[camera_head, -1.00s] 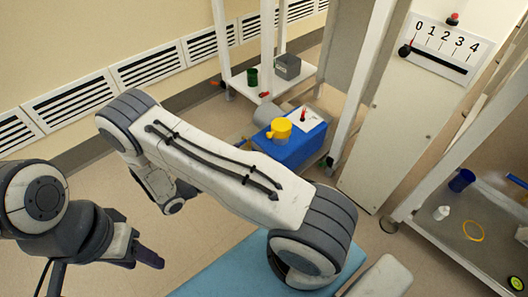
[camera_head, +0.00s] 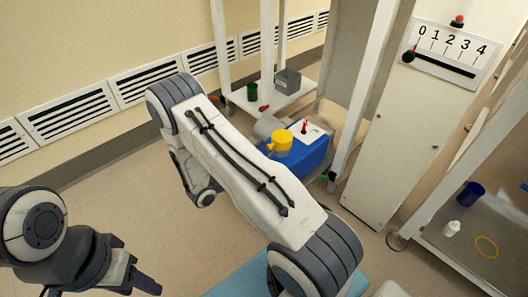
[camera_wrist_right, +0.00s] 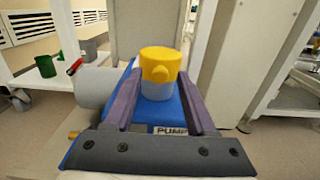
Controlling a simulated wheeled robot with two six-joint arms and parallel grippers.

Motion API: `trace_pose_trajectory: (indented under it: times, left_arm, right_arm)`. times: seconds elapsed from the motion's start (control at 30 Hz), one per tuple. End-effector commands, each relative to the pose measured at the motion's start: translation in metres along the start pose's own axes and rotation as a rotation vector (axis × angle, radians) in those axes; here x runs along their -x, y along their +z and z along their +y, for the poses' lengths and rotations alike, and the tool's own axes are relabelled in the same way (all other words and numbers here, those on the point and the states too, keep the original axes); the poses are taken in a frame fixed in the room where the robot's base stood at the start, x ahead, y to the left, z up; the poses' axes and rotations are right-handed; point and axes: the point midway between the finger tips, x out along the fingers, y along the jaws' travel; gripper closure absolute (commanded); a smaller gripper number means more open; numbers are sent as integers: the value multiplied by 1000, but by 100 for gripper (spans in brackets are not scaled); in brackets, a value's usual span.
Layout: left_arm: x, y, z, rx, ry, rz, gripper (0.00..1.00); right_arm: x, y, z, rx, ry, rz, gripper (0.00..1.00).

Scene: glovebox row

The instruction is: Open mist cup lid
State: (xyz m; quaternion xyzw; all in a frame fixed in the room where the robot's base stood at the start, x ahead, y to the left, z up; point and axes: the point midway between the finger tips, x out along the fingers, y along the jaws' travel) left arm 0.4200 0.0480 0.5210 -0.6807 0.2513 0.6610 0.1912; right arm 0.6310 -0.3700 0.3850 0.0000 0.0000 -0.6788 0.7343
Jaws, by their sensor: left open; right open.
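The yellow lid (camera_head: 280,143) sits on top of the blue pump box (camera_head: 308,157). In the head view the right gripper is hidden behind my arm. My left gripper (camera_head: 145,284) is at the lower left, away from the pump, open and empty.
A white frame with a shelf behind the pump holds a green cup (camera_head: 252,92) and a grey box (camera_head: 287,79). A numbered panel (camera_head: 447,50) stands to the right. A bench at far right holds a blue cup (camera_head: 470,193), a white bottle (camera_head: 452,228) and a yellow ring (camera_head: 486,247).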

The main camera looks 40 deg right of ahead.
Motion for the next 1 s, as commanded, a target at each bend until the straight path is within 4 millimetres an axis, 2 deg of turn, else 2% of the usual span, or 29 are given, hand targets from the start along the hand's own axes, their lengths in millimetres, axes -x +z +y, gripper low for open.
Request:
trace_pose_trajectory:
  times: [0.1, 0.13, 0.27, 0.3, 1.0]
  left_arm:
    - [0, 0, 0, 0, 0, 0, 50]
    - [0, 0, 0, 0, 0, 0, 50]
    - [0, 0, 0, 0, 0, 0, 50]
    - [0, 0, 0, 0, 0, 0, 50]
    - [0, 0, 0, 0, 0, 0, 50]
  right_arm:
    - [0, 0, 0, 0, 0, 0, 44]
    - [0, 0, 0, 0, 0, 0, 48]
    - [0, 0, 0, 0, 0, 0, 98]
    - [0, 0, 0, 0, 0, 0, 100]
    - [1, 0, 0, 0, 1, 1, 100]
